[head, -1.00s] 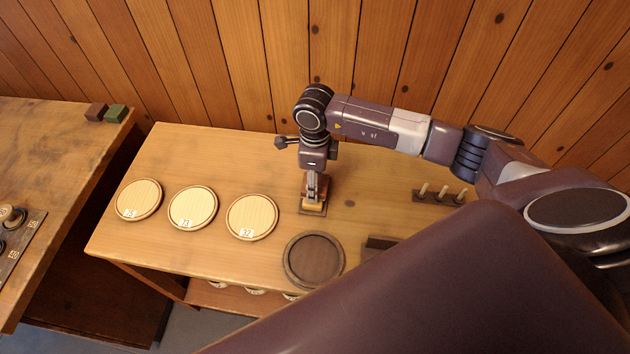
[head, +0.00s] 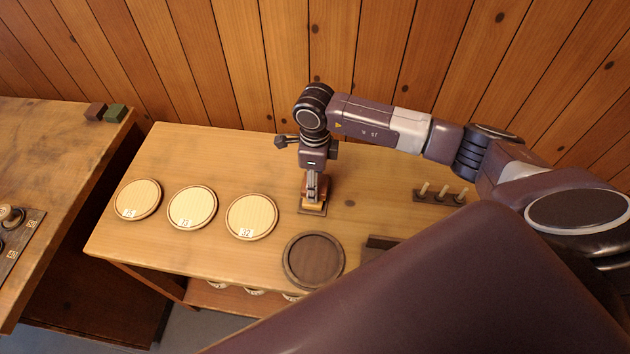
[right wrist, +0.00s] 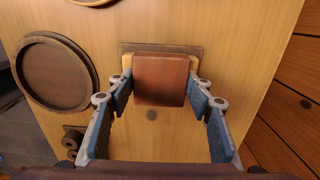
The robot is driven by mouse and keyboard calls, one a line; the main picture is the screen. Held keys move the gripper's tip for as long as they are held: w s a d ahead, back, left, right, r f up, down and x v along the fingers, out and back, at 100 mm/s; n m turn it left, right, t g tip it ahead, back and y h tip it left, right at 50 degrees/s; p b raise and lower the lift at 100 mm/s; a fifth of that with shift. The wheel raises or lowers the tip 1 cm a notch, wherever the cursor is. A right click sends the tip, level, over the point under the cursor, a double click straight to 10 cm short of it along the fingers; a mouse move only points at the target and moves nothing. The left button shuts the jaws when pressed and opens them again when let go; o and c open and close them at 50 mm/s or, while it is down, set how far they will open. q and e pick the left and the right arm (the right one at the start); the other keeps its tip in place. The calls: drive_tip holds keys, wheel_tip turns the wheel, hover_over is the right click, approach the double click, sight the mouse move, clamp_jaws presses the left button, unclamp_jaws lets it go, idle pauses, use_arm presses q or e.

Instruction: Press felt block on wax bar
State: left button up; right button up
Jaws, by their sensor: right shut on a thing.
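My right gripper (head: 313,192) is over the middle of the table, pointing down. In the right wrist view its fingers are shut on a reddish-brown block (right wrist: 160,80), which I take to be the felt block. A tan bar (head: 312,206), which I take to be the wax bar, lies directly below it on a dark plate (right wrist: 190,50). The block covers most of the bar; only its tan edges show in the right wrist view (right wrist: 127,62). The block looks in contact with the bar, but the contact itself is hidden. My left gripper is not in view.
Several pale numbered discs (head: 193,207) lie left of the bar. A dark round tray (head: 314,260) is in front, and a dark rack with pale pegs (head: 440,194) stands right. Dark red (head: 96,111) and green (head: 115,113) blocks sit on the left table. A plank wall is behind.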

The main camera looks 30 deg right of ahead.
idle(0.5)
drive_tip(key=shift+r+p, duration=0.65)
drive_tip(key=shift+r, duration=0.25)
drive_tip(key=shift+r+p, duration=1.35)
drive_tip(key=shift+r, duration=1.2)
drive_tip(key=shift+a+r+n, duration=0.25)
drive_tip(key=shift+r+n, duration=0.1)
drive_tip(key=shift+n, duration=0.15)
drive_tip(key=s+a+r+n+b, duration=0.4)
drive_tip(key=s+r+n+b, duration=0.3)
drive_tip(key=n, duration=1.7)
drive_tip(key=s+r, duration=0.3)
drive_tip(key=s, duration=0.1)
drive_tip(key=shift+s+a+r, duration=0.2)
drive_tip(key=shift+s+r, duration=0.05)
drive_tip(key=shift+r, duration=0.15)
